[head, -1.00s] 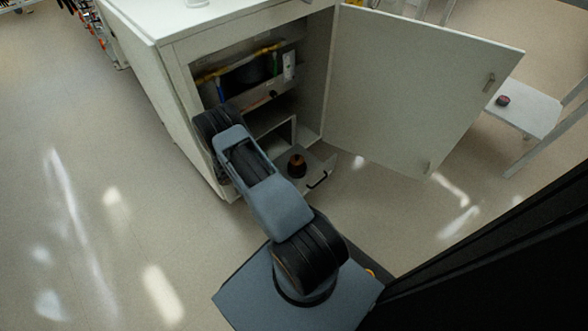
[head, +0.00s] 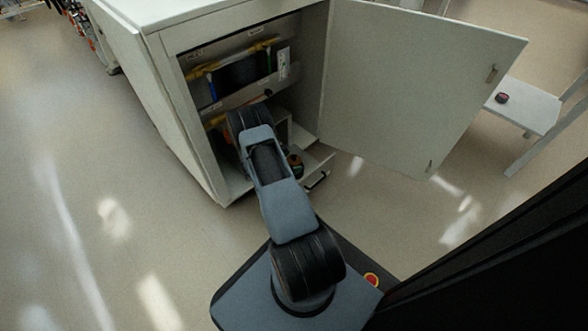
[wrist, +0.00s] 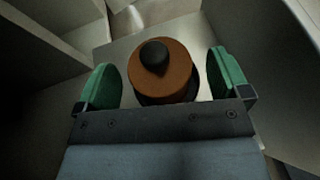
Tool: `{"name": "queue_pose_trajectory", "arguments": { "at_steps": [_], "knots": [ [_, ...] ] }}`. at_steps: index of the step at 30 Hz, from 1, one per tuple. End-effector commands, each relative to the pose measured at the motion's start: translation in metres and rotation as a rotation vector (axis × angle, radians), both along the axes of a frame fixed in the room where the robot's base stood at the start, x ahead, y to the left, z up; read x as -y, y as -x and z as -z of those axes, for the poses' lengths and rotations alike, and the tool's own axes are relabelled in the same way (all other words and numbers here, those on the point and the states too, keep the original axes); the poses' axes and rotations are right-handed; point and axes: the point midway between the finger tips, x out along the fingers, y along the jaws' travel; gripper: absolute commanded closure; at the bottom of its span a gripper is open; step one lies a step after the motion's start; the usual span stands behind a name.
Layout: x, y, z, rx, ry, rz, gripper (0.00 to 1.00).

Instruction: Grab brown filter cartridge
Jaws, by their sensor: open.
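The brown filter cartridge (wrist: 172,78) with a black knob on top stands upright in the wrist view. It sits between the two green fingers of my gripper (wrist: 163,82), which is open, with a gap showing on each side. In the head view the cartridge (head: 295,163) is partly hidden behind my arm, on the pulled-out drawer (head: 316,168) at the bottom of the cabinet. My fingers are hidden by my arm in the head view.
The white cabinet (head: 165,90) stands open, its door (head: 415,90) swung out to the right. Upper shelves hold pipes and a dark box (head: 240,75). A small table (head: 527,108) with a dark red item (head: 502,97) stands right. Floor to the left is clear.

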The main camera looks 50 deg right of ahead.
Motion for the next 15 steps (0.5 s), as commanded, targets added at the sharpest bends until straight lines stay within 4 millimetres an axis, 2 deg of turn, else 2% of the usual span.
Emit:
{"name": "queue_pose_trajectory", "arguments": {
  "at_steps": [4,12,15],
  "knots": [
    [0.0113,0.0028,0.0057,0.002,0.001,0.001,0.06],
    [0.0133,0.0031,0.0049,0.001,0.0,-0.001,0.06],
    [0.0132,0.0031,0.0049,0.001,0.0,-0.001,0.13]
  ]
}}
